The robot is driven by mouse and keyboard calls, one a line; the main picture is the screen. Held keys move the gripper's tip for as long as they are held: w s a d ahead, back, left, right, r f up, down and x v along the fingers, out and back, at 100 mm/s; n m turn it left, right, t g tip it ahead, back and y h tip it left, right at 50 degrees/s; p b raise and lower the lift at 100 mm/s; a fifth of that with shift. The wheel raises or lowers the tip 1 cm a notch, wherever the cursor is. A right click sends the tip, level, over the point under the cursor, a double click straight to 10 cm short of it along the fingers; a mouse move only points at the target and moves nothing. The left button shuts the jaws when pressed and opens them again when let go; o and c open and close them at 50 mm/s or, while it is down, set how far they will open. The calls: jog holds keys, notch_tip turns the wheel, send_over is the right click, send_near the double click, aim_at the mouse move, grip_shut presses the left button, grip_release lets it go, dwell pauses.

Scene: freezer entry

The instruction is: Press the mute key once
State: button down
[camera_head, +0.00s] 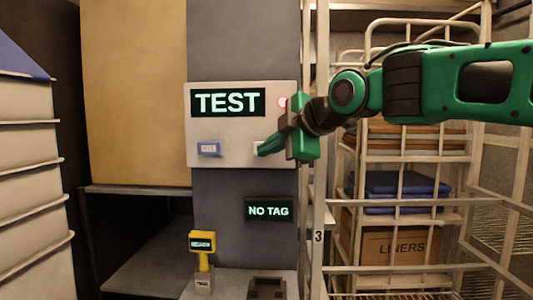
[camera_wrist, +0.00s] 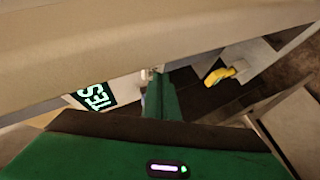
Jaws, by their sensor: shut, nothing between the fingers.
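A pale panel (camera_head: 228,124) on the grey column has a black display reading "TEST" (camera_head: 228,102). A blue key (camera_head: 208,149) with a small label, too small to read surely, sits at its lower left. A pale key (camera_head: 257,146) at the lower right is partly hidden by my fingertips. My green gripper (camera_head: 264,151) is shut and empty, pointing left at the panel's lower right. I cannot tell whether its tips touch the panel.
A pinkish lit lamp (camera_head: 282,101) is on the panel's upper right. A "NO TAG" display (camera_head: 268,210) and a yellow handheld device (camera_head: 202,248) are below. A white wire rack (camera_head: 415,157) with a "LINERS" box (camera_head: 398,262) stands right, behind my arm. White stacked shelving stands left.

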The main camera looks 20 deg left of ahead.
jog(key=shift+w+a, duration=0.1)
jog(key=shift+w, duration=0.4)
dwell(0.6)
jog(key=shift+s, duration=0.1)
jog(key=shift+s+d, duration=0.25)
jog(key=shift+s, duration=0.55)
jog(key=shift+s, duration=0.1)
jog(key=s, duration=0.2)
jog(key=s+d, duration=0.1)
jog(key=s, duration=0.1)
jog(key=shift+s, duration=0.35)
dwell(0.6)
